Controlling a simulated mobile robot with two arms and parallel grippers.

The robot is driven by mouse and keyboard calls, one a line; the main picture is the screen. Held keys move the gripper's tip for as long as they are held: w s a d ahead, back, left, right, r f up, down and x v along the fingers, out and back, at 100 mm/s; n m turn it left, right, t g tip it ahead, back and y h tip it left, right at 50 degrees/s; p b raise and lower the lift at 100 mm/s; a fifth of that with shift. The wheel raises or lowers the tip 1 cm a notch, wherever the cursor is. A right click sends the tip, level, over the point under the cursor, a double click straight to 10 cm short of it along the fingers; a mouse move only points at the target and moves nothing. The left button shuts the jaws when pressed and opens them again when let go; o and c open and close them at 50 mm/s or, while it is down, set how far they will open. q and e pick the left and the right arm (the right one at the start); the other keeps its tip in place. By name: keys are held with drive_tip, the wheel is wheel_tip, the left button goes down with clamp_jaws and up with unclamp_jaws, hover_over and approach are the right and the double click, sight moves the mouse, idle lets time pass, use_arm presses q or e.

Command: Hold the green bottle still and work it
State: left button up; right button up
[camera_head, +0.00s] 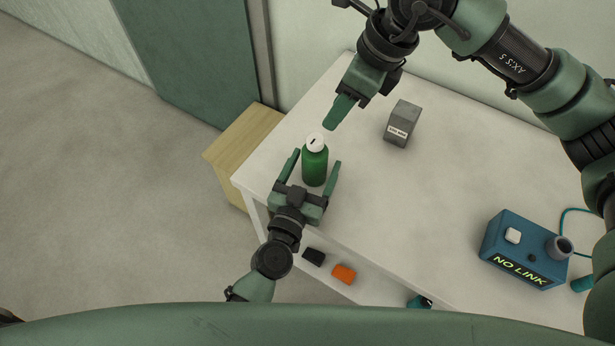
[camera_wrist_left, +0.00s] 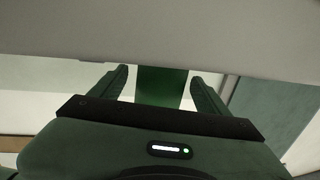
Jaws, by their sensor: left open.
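The green bottle (camera_head: 315,166) stands on the white table near its left front edge, with a white cap (camera_head: 315,142) bearing a dark mark. My left gripper (camera_head: 317,160) is open, with one finger on each side of the bottle; a gap shows on both sides. In the left wrist view the bottle (camera_wrist_left: 162,86) shows between the two fingers (camera_wrist_left: 162,78), its upper part hidden by a pale band. My right gripper (camera_head: 333,122) hangs beside and slightly beyond the cap, apart from it in the picture. Its fingers overlap, so its opening is unclear.
A grey labelled box (camera_head: 402,124) stands right of the bottle. A blue box (camera_head: 520,250) reading "NO LINK", with a cable, is at the table's right. Black (camera_head: 314,256) and orange (camera_head: 344,274) items lie below the front edge. The table's middle (camera_head: 430,190) is clear.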

use_arm(q)
drive_tip(key=shift+w+d, duration=0.15)
drive_tip(key=shift+w, duration=0.4)
